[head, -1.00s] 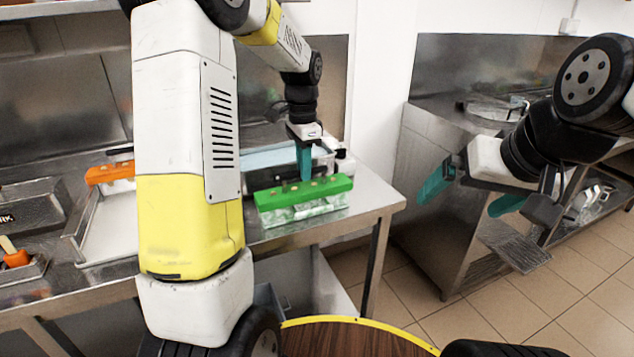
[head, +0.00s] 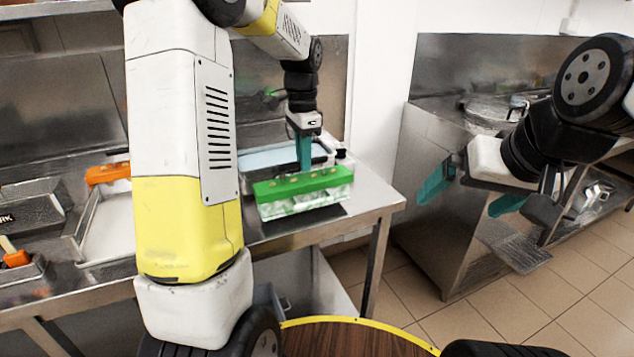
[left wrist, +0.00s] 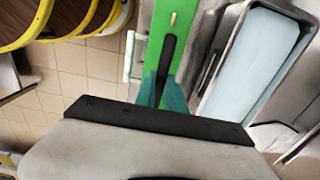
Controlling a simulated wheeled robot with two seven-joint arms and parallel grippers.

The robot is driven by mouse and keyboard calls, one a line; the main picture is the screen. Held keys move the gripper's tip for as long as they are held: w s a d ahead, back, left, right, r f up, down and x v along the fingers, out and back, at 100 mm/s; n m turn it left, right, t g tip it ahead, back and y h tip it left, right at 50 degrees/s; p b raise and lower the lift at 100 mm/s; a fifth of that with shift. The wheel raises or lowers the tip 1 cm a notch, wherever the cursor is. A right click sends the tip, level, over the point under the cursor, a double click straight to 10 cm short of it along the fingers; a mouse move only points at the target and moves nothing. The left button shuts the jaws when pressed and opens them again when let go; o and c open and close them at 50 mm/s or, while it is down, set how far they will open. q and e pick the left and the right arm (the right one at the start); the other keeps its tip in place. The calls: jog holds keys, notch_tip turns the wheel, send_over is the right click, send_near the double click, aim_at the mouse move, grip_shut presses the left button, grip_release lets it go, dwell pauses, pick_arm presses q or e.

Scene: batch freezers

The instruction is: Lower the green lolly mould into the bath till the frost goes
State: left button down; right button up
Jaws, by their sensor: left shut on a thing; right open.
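The green lolly mould (head: 300,188) has a flat green top and a whitish, frosted body below it. My left gripper (head: 304,168) is shut on its top and holds it level at the bench front, in front of the bath. In the left wrist view, the teal fingers (left wrist: 162,92) grip a dark handle on the green mould (left wrist: 176,20). The bath (head: 262,160), a metal tank of pale blue liquid, is partly hidden behind the mould. It also shows right of the mould in the left wrist view (left wrist: 216,105). My right gripper (head: 470,190) is open and empty, right of the bench.
An orange mould (head: 108,173) sits by a metal tray (head: 86,226) on the left of the bench, partly hidden by my left arm. A dark patch (head: 310,222) lies on the bench below the green mould. A steel counter (head: 430,170) stands at right.

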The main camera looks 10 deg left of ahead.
pick_arm(q)
notch_tip(320, 180, up, 11)
dwell(1.0)
dwell(0.3)
